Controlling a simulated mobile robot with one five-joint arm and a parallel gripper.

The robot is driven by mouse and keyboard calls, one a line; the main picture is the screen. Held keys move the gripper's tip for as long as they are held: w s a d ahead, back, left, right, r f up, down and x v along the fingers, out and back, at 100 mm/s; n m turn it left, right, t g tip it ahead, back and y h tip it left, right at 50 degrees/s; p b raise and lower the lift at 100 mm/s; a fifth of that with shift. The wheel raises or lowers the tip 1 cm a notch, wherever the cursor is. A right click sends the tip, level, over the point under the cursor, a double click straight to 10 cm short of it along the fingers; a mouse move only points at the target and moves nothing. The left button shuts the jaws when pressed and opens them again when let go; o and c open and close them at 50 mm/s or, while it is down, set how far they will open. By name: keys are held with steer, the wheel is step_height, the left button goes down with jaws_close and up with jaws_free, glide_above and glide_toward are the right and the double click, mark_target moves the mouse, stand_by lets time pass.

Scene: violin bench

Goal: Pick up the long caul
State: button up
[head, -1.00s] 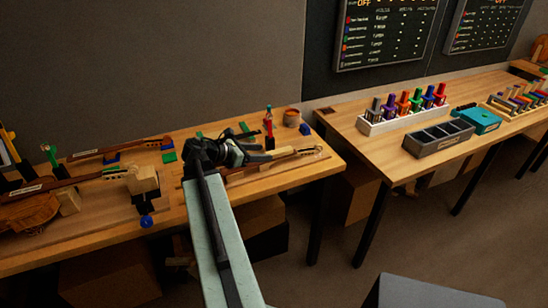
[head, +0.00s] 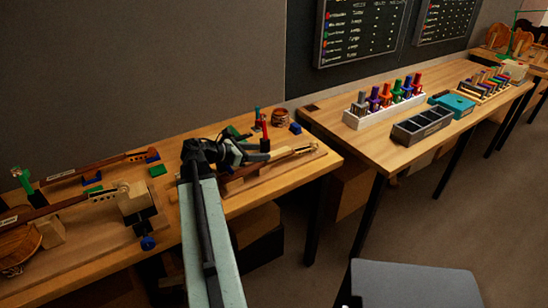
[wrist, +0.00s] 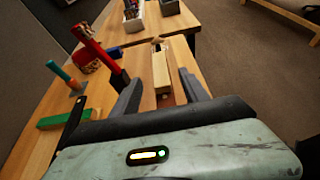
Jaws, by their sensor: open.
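My gripper (head: 252,151) is open over the right end of the left bench, pointing right. In the wrist view its two dark fingers (wrist: 157,84) stand apart, with a pale wooden bar (wrist: 161,70) ahead and between them. The bar looks like the long caul, though I cannot be sure. It looks apart from the fingers.
A red-handled clamp (wrist: 93,42) stands close to the left finger. A teal and orange tool (wrist: 62,74), a green block (wrist: 60,120) and a blue block (head: 295,128) are nearby. A violin neck (head: 300,151) lies right of my gripper. Another bench (head: 345,142) stands to the right.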

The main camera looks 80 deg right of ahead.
mark_target(277, 152)
steer(key=shift+b+x, duration=0.3)
steer(key=shift+x, duration=1.2)
steer(key=b+x, duration=0.2)
steer(key=x, duration=0.3)
steer(key=shift+d+f, duration=0.1)
steer(key=shift+f, duration=0.15)
steer(key=shift+r, duration=0.1)
jaws_close()
